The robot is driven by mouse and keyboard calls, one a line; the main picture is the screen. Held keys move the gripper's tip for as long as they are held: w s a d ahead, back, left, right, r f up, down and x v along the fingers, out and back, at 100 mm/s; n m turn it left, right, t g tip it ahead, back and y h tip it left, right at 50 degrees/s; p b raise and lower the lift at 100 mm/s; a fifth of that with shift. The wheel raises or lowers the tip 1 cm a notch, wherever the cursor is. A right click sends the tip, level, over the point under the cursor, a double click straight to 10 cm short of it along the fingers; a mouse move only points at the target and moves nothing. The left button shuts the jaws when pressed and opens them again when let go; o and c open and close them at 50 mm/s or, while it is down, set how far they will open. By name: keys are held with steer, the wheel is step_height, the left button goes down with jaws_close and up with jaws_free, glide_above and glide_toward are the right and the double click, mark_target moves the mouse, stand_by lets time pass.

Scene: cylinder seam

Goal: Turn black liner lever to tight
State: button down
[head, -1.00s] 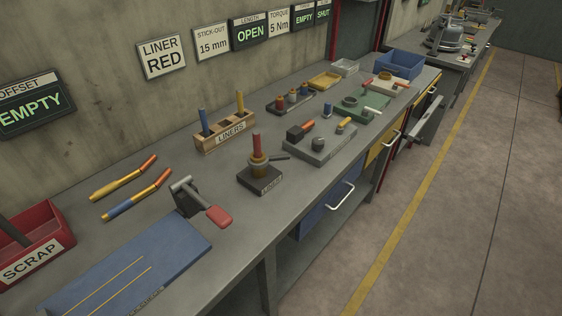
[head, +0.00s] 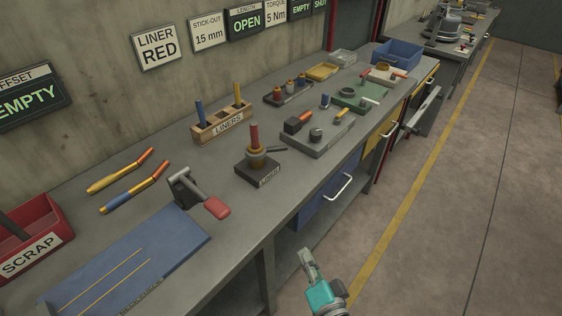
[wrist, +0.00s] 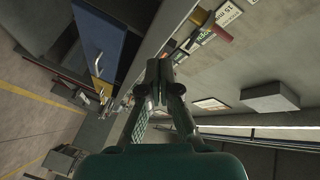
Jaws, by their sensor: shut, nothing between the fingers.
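The dark liner lever (head: 276,150) sticks out from the collar to the right. My gripper (head: 306,258) is below the bench's front edge in the head view, apart from the fixture and lever. In the wrist view its fingers (wrist: 157,82) are together with nothing held.
A vise-like clamp with a red handle (head: 216,208) stands left of the fixture. The liners rack (head: 222,127) is behind it. A grey tray (head: 318,138) with small parts lies to the right. A blue drawer (head: 325,200) with a white handle is under the bench. The floor is clear.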

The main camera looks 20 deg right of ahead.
mark_target(283, 150)
steer(key=w+d+r+m+h, duration=0.1)
steer(key=w+r+m+h, duration=0.2)
steer(key=w+r+m, duration=0.8)
steer(key=w+d+n, duration=0.1)
steer(key=w, duration=0.4)
steer(key=w+f+n, duration=0.1)
steer(key=w, duration=0.4)
steer(key=w+d+f+n, duration=0.1)
steer(key=w, duration=0.4)
steer(key=shift+d+t, duration=0.3)
steer(key=shift+t, duration=0.1)
steer(key=shift+w+d, duration=0.3)
steer(key=shift+w, duration=0.1)
steer(key=shift+w+d, duration=0.2)
steer(key=shift+w, duration=0.1)
steer(key=shift+x, duration=1.15)
steer(key=shift+d, duration=0.1)
